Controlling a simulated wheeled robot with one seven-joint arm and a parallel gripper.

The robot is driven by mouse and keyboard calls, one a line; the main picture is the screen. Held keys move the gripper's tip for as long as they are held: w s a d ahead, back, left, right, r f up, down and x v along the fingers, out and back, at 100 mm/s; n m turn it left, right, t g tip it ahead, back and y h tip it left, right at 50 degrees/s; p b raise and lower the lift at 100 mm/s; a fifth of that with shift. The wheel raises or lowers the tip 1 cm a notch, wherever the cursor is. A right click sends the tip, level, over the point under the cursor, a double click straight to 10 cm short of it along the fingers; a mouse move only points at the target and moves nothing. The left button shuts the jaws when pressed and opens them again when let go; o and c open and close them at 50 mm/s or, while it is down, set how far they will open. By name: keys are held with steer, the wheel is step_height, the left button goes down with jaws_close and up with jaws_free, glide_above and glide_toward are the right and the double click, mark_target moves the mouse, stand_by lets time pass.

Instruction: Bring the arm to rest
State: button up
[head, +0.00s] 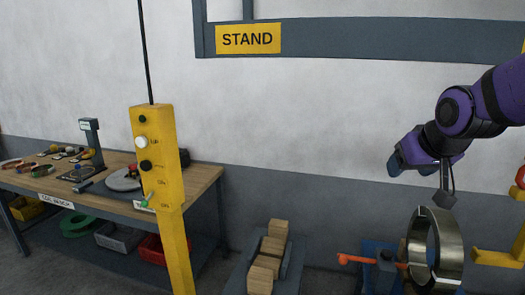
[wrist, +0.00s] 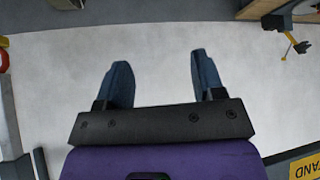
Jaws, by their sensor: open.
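My purple arm (head: 500,95) reaches in from the right edge in the head view, raised in front of the wall. My gripper (head: 393,166) is at its left end, above floor level and apart from the bench and the coil. In the wrist view my gripper (wrist: 163,75) has its two dark blue fingers spread, with only pale wall between them. It is open and empty. A shiny metal coil (head: 420,250) stands upright below and right of the gripper in the head view.
A yellow control post (head: 170,190) with buttons stands left of centre. Behind it is a wooden bench (head: 205,180) with tools. Wooden blocks (head: 265,270) sit low in the middle. An orange bar (head: 357,260) lies left of the coil. A yellow STAND sign (head: 248,39) hangs above.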

steer(key=s+r+g, duration=0.2)
steer(key=s, duration=1.7)
steer(key=shift+s+g, duration=0.25)
steer(key=shift+g, duration=0.15)
steer(key=shift+r, duration=0.1)
